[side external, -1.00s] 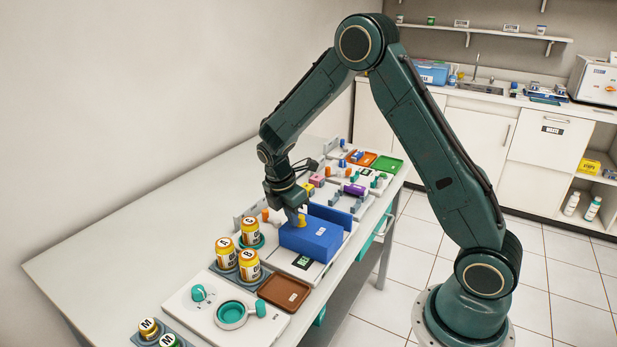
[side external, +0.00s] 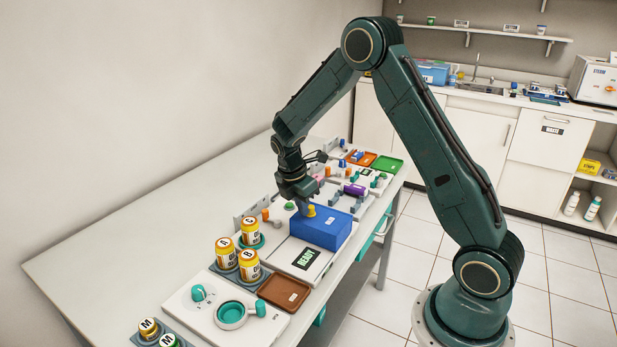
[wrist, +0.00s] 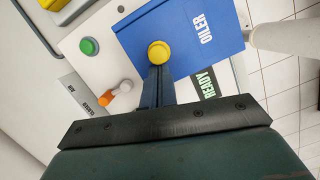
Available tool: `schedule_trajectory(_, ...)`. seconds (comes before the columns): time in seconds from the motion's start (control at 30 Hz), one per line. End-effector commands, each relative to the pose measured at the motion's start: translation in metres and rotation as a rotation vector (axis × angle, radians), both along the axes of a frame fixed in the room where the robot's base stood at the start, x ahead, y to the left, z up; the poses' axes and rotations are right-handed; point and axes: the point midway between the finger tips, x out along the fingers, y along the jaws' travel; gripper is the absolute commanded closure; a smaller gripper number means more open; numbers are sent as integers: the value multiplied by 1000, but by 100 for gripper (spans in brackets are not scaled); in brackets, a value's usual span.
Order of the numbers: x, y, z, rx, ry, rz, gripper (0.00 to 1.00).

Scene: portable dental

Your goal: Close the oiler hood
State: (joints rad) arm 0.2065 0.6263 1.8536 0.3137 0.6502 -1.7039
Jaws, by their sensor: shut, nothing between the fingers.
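The blue oiler hood (side external: 322,233) sits on its white base unit in the side view. In the wrist view the hood (wrist: 185,28) shows its OILER lettering. A round yellow knob (wrist: 158,52) is on it, also visible in the side view (side external: 311,211). My gripper (wrist: 158,72) has its fingers together with nothing between them. Its tips are right beside the knob in the wrist view; whether they touch it I cannot tell. The side view shows my gripper (side external: 303,208) low over the hood's left edge. The dark display (side external: 306,259) in front of the hood reads READY.
A green button (wrist: 89,46) and an orange-tipped lever (wrist: 105,99) are close to my gripper. Orange-and-white jars (side external: 249,265) and a brown tray (side external: 284,291) stand nearer the camera. The left part of the table is clear.

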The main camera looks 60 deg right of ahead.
Motion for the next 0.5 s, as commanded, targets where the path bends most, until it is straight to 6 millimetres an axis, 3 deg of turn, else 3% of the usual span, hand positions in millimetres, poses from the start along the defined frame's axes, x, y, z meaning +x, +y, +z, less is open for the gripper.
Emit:
schedule_trajectory(0.3,10,41,0,8,2,13,100)
schedule_trajectory(0.5,13,46,38,7,-2,10,100)
